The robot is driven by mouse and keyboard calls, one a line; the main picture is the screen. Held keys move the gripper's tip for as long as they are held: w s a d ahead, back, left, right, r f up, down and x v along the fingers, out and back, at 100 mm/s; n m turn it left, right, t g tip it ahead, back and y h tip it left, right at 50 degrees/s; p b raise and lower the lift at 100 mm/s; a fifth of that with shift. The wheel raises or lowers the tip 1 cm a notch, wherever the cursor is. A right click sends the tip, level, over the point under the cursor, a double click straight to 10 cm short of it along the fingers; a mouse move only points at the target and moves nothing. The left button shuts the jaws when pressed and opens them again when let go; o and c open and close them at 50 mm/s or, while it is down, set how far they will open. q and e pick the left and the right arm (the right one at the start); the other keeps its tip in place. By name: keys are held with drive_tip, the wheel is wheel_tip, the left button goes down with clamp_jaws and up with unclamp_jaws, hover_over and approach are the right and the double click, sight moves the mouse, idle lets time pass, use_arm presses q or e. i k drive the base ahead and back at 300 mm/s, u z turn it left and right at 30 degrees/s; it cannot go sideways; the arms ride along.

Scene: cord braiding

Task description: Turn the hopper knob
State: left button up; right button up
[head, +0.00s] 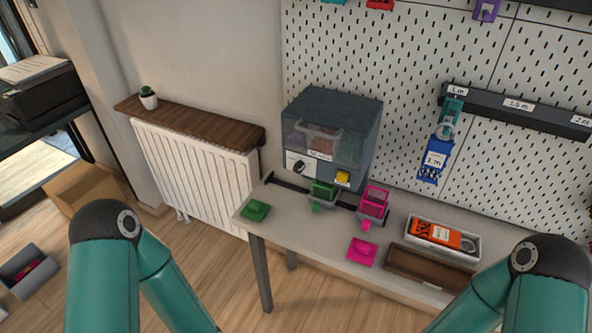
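The hopper (332,112) is a dark grey box with a clear window, standing on the back of the table against the pegboard. Colored contents show dimly behind the window. Its black knob (299,168) sits on a white plate at the lower left of the front face. Nothing touches the knob.
On the table (290,232) are a green bin (322,195), a pink bin (373,203), a green piece (255,210), a pink piece (362,252), a white tray (410,233) and a brown tray (430,268). A blue labelled item (433,163) hangs from the rail.

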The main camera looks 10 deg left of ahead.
sight(298, 168)
drive_tip(key=u, duration=1.5)
drive_tip(key=i, duration=0.1)
drive_tip(key=z, duration=3)
drive_tip(key=k, duration=1.15)
drive_tip(key=u, duration=3.7)
drive_tip(key=k, duration=0.1)
drive_tip(key=z, duration=1.8)
drive_tip(key=i, duration=1)
